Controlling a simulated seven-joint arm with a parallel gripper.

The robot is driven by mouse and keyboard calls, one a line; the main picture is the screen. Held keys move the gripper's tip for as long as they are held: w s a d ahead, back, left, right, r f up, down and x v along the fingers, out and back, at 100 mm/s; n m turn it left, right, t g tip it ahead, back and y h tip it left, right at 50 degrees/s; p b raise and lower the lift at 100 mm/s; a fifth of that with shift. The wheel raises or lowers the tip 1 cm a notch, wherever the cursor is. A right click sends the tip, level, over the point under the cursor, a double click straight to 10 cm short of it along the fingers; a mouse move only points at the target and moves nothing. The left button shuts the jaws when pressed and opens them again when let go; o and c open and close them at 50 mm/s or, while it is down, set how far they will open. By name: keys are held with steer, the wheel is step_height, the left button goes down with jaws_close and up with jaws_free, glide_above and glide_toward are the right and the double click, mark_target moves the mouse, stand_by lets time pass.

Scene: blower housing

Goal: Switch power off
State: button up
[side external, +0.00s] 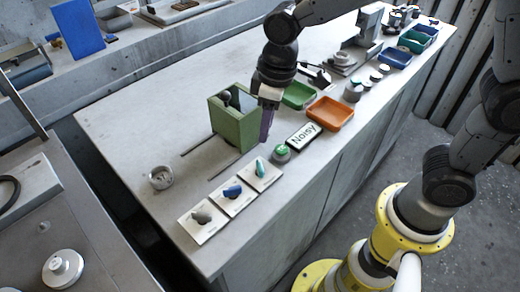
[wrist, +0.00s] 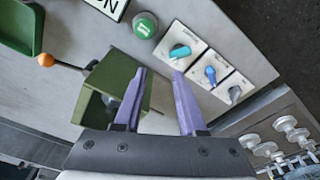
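No label marked "power" is readable. A row of three rotary switches on pale plates sits at the bench's near edge: teal (side external: 260,168), blue (side external: 232,191) and grey (side external: 202,215). In the wrist view they show as the teal (wrist: 180,51), blue (wrist: 210,75) and grey (wrist: 235,93) knobs. A green round button (side external: 281,153) sits beside them; it also shows in the wrist view (wrist: 145,26). My gripper (side external: 266,138) points down above the bench, near the green box and button. In the wrist view its purple fingers (wrist: 159,72) are apart with nothing between them.
An open green box (side external: 232,125) stands close beside my gripper. A "Noisy" sign (side external: 304,135), an orange tray (side external: 330,114) and a green tray (side external: 298,95) lie beyond the button. An orange ball (wrist: 45,60) on a rod shows in the wrist view. A metal cup (side external: 160,178) stands left.

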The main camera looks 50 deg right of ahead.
mark_target(260, 165)
steer(key=shift+n+g+h, duration=0.3)
steer(key=shift+n+g, duration=0.2)
steer(key=shift+g, duration=0.2)
steer(key=a+f, duration=0.2)
steer(key=f, duration=0.1)
steer(key=s+a+f, duration=0.1)
steer(key=f, duration=0.1)
steer(key=shift+s+a+f, duration=0.1)
steer(key=shift+a, duration=0.05)
step_height(260, 165, down, 2)
steer(key=shift+s+f, duration=0.1)
steer(key=shift+f, duration=0.1)
steer(key=m, duration=0.3)
steer(key=shift+f+m, duration=0.15)
steer(key=shift+m, duration=0.15)
steer(key=m, duration=0.3)
steer(key=shift+s+m, duration=0.1)
steer(key=shift+m, duration=0.2)
steer(key=m, duration=0.4)
steer(key=shift+m, duration=1.4)
steer(key=shift+f, duration=0.5)
steer(key=shift+w, duration=0.2)
steer(key=shift+c, duration=0.3)
